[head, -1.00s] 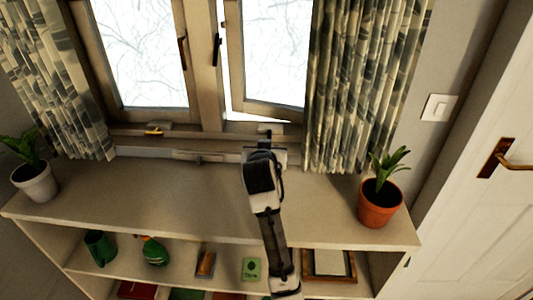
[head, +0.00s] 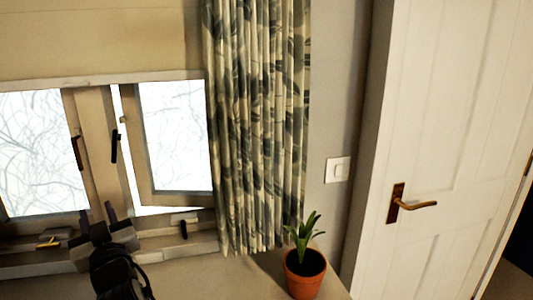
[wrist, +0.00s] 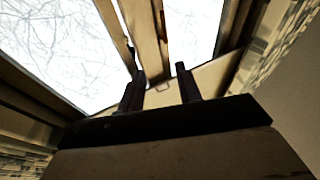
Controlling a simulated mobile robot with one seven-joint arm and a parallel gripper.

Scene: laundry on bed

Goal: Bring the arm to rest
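My gripper (head: 98,216) is at the lower left of the head view, in front of the window sill, with its fingers pointing up. In the wrist view my gripper (wrist: 160,90) shows two dark fingers spread apart with nothing between them, so it is open and empty. The window (head: 178,140) lies beyond the fingers, and its right sash looks slightly ajar. The rest of my arm is mostly cut off by the lower edge of the head view.
A potted plant (head: 305,272) stands at the right end of the shelf top (head: 200,275). A patterned curtain (head: 258,125) hangs right of the window. A light switch (head: 338,170) and a white door (head: 450,130) with a brass handle (head: 410,204) are further right.

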